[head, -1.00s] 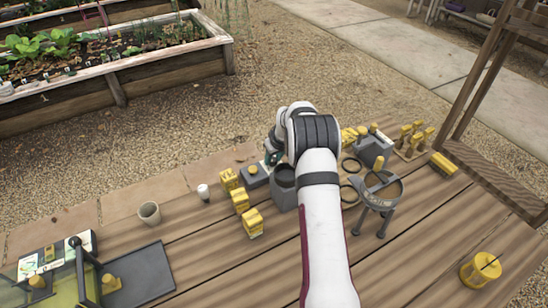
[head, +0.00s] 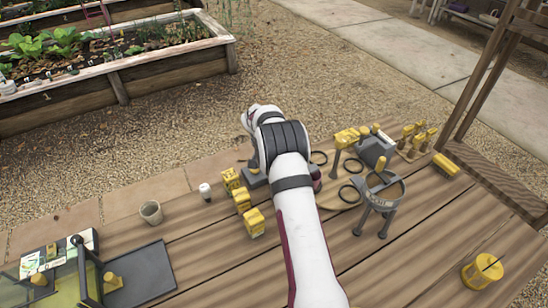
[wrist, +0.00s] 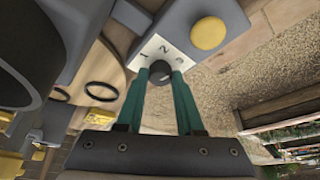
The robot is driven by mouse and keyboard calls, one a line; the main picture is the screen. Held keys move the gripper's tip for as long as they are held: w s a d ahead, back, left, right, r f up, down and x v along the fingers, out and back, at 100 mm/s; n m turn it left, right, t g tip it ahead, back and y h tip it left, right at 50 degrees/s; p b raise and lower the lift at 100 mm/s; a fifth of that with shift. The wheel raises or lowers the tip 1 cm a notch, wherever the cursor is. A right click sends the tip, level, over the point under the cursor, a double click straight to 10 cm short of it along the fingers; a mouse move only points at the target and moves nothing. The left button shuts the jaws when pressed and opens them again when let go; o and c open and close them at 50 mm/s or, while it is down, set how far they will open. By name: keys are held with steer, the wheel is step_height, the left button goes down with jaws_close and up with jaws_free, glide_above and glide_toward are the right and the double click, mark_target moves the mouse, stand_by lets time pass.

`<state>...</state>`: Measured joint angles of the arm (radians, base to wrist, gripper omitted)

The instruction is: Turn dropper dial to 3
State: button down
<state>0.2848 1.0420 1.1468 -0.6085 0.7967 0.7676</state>
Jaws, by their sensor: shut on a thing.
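The dropper dial (wrist: 160,72) is a small dark round knob on a white plate (wrist: 150,47) printed 1, 2 and 3, seen in the wrist view. The plate is on the grey dropper body (wrist: 180,18), which carries a round yellow button (wrist: 208,33). My gripper (wrist: 160,78) has its two teal fingers on either side of the knob and is shut on it. I cannot clearly tell which number the dial points to. In the head view my arm hides the gripper and the dial; part of a grey base (head: 254,181) shows beside the arm.
Several yellow blocks (head: 242,200) stand just left of my arm. A white-capped jar (head: 205,191) and a cup (head: 151,212) are farther left. Black rings (head: 349,193) and a grey ring stand (head: 381,200) are to the right. Open gravel lies beyond the table edge.

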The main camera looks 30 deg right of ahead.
steer(key=shift+w+m+g+h, duration=0.1)
steer(key=shift+m+g+h, duration=0.35)
steer(key=shift+m, duration=1.25)
steer(key=shift+g, duration=0.25)
steer(key=c, duration=0.5)
jaws_free()
steer(key=shift+c, duration=0.2)
steer(key=v, duration=1.6)
steer(key=shift+d, duration=0.2)
